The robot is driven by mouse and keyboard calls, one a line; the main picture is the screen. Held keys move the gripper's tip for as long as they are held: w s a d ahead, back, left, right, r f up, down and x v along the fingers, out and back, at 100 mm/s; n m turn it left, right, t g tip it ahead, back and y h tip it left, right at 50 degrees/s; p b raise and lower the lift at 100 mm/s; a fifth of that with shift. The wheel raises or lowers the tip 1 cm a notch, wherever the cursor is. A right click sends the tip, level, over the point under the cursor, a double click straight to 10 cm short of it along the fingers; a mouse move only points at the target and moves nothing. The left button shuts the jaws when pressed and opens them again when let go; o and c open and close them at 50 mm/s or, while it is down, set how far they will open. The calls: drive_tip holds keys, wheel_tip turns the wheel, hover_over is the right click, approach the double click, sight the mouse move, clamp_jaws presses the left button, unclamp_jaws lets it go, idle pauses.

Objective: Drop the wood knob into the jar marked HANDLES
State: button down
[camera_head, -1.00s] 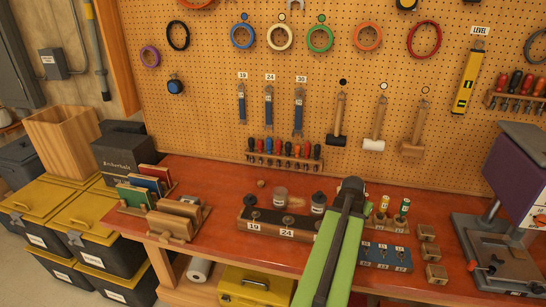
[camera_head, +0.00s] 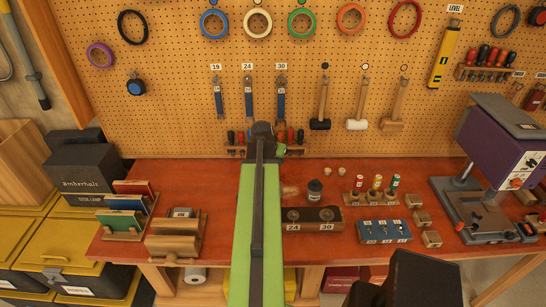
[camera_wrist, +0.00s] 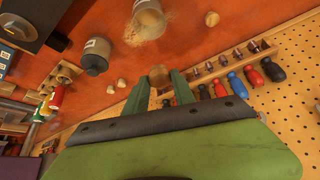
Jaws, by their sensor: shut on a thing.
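My gripper (camera_wrist: 163,80) shows two green fingers in the wrist view, shut on a round wood knob (camera_wrist: 158,75) near the back of the red bench. In the head view my arm hides the fingers and the knob. A clear jar (camera_wrist: 149,20) with a pale label stands close to the gripper in the wrist view; my arm hides it in the head view. A grey jar with a dark lid (camera_wrist: 95,57) stands beside it, also in the head view (camera_head: 315,190). I cannot read either jar's label.
Wood shavings (camera_wrist: 132,32) lie by the clear jar. A rack of screwdrivers (camera_wrist: 229,85) hangs on the pegboard close to the gripper. A dark block marked 24 and 30 (camera_head: 312,214) stands in front of the jars.

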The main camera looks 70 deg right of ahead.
wheel_tip(320, 180, down, 6)
drive_tip(key=b, duration=0.5)
drive_tip(key=shift+s, duration=0.1)
drive_tip(key=shift+r, duration=0.1)
drive_tip(key=c, duration=1)
unclamp_jaws()
drive_tip(key=shift+o, duration=0.2)
